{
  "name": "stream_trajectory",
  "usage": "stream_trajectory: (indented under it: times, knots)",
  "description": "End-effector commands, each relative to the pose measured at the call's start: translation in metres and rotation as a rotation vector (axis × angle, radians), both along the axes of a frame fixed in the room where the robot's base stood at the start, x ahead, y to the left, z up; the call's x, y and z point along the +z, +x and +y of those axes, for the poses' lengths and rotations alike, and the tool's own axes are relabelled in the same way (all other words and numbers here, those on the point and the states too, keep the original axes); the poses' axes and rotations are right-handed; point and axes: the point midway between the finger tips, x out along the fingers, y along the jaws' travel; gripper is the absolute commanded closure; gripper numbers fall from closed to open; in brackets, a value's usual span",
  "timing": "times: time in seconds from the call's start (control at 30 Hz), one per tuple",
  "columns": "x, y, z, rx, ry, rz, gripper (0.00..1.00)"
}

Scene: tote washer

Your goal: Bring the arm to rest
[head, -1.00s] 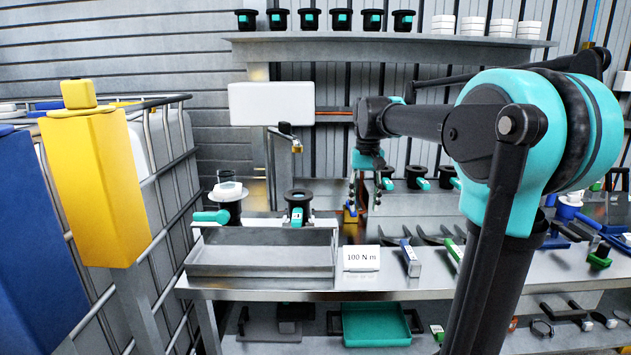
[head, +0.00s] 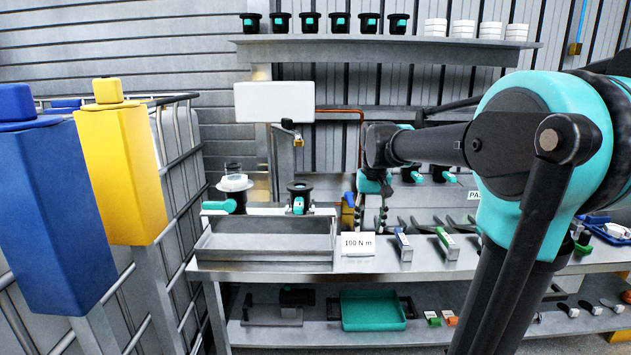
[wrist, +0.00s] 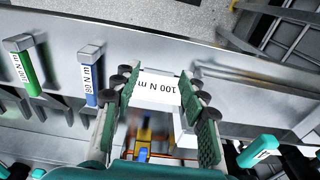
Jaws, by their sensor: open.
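My arm in teal and black (head: 545,150) reaches from the right side of the head view over the bench. My gripper (head: 372,226) hangs pointing down above the bench, just behind the white "100 N m" card (head: 357,243). In the wrist view my gripper (wrist: 158,76) is open, its green-padded fingers spread apart with nothing held between them. The card (wrist: 157,88) shows between the fingers in that view, but I cannot tell how far below them it lies.
A metal tray (head: 265,260) stands left of the card. Torque tools with blue (head: 402,243) and green (head: 446,243) handles lie to the right. Yellow (head: 122,160) and blue (head: 45,190) containers stand at the left. A shelf (head: 390,48) with black and white parts runs above.

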Motion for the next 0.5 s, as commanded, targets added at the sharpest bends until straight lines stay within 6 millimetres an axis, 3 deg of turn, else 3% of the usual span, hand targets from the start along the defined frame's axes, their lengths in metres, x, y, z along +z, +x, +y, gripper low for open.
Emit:
stream_trajectory:
  times: [0.27, 0.5]
  knots:
    - [-0.069, -0.048, -0.016, 0.002, 0.004, -0.088, 0.57]
    - [-0.162, -0.133, -0.034, 0.005, 0.001, -0.218, 0.57]
